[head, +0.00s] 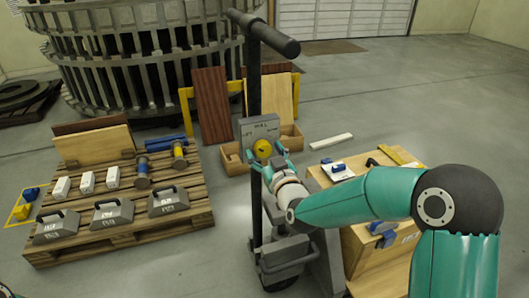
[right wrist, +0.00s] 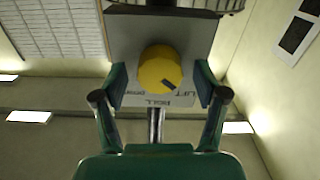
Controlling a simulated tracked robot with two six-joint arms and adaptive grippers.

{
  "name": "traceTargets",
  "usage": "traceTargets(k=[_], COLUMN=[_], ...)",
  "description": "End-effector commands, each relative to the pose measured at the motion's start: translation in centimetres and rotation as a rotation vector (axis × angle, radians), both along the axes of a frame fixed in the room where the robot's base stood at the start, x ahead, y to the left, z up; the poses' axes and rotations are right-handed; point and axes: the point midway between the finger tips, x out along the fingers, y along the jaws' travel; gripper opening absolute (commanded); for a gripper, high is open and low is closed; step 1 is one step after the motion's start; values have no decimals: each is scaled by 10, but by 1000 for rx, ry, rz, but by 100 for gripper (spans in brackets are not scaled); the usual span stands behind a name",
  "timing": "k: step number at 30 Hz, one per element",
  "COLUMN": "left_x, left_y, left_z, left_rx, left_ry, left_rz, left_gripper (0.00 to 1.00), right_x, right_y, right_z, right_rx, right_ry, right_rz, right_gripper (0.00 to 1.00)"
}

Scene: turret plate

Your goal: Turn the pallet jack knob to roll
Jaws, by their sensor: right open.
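The pallet jack (head: 255,85) stands upright in the middle of the head view, with a black post and T-handle. Its grey panel (head: 250,130) carries a round yellow knob (head: 262,149). In the right wrist view, the knob (right wrist: 160,70) has a dark pointer mark at its lower right, between the upside-down words ROLL and LIFT. My right gripper (head: 267,165) is open at the panel. In the right wrist view, its two fingers (right wrist: 160,84) stand either side of the knob with gaps; I see no contact.
A wooden pallet (head: 125,235) with grey weights, white blocks and spools lies at left. A wooden crate (head: 365,250) with tools stands right of the jack, near my right arm. Boards lean behind the jack, before a large ribbed ring (head: 150,60).

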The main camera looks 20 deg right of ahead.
Motion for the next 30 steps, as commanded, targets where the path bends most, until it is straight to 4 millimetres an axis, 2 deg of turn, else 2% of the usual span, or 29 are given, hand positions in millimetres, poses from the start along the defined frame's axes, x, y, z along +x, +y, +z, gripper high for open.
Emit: traceTargets(k=[6,15,17,23,30], left_x=[0,0,0,0,0], left_y=[0,0,0,0,0], left_z=[0,0,0,-3,-21], left_rx=[0,0,0,0,0], left_ry=[0,0,0,0,0], left_rz=[0,0,0,0,0], left_gripper=[40,40,40,40,40], right_x=[0,0,0,0,-1], right_y=[0,-1,-1,0,-1], right_z=[0,0,0,-1,-3], right_rx=[0,0,0,10,86], right_ry=[0,0,0,-1,0], right_rz=[0,-1,-1,-1,-1], right_gripper=[70,20,12,12,12])
